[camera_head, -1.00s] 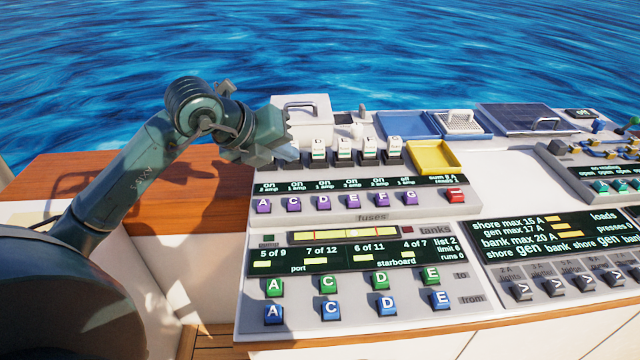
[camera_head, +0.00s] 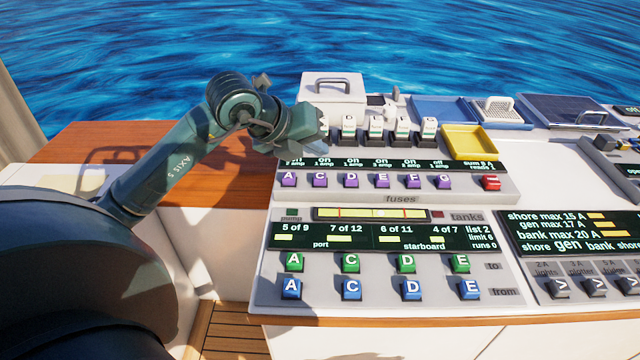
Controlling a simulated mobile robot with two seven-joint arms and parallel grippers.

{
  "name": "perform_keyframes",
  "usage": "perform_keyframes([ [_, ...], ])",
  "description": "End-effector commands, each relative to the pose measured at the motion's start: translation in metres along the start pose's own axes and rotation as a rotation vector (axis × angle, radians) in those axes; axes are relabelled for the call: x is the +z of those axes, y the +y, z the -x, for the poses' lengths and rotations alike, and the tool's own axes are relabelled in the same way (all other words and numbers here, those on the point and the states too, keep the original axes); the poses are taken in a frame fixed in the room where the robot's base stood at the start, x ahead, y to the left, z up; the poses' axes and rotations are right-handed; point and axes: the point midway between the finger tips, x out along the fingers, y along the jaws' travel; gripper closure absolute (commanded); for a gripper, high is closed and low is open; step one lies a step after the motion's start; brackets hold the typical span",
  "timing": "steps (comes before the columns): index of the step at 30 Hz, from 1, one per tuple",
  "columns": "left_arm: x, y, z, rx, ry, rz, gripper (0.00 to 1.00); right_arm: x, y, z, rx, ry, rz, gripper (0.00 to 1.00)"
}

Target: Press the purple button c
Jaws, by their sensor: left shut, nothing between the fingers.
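The purple button C (camera_head: 320,180) is in the fuses row, second from the left, between the purple A (camera_head: 289,179) and purple D (camera_head: 351,181) buttons. It is in plain view with nothing touching it. My left gripper (camera_head: 322,143) is shut and empty. My right gripper is not in view.
Several white fuses (camera_head: 375,128) stand behind the display, close to my gripper. A red button (camera_head: 491,182) ends the purple row. Green and blue lettered buttons (camera_head: 351,289) lie nearer. A yellow tray (camera_head: 469,142) and a white handled box (camera_head: 333,87) stand behind.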

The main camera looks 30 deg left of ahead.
Motion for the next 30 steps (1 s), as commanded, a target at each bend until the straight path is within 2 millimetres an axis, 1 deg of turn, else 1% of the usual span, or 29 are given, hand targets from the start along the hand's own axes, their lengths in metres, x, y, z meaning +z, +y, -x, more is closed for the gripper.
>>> perform_keyframes([
  [1, -0.006, 0.006, -0.008, 0.001, 0.001, 0.001, 1.0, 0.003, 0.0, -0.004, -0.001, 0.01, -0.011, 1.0],
  [3, -0.01, 0.011, -0.014, 0.001, 0.0, 0.0, 1.0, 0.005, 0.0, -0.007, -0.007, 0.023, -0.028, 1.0],
  [9, -0.016, 0.016, -0.022, 0.001, 0.0, 0.0, 1.0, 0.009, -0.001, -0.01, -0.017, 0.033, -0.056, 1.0],
  [16, -0.016, 0.016, -0.022, 0.001, 0.0, 0.0, 1.0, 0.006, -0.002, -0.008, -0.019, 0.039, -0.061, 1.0],
  [30, -0.016, 0.016, -0.022, 0.0, 0.0, -0.001, 1.0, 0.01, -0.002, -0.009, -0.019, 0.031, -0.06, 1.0],
])
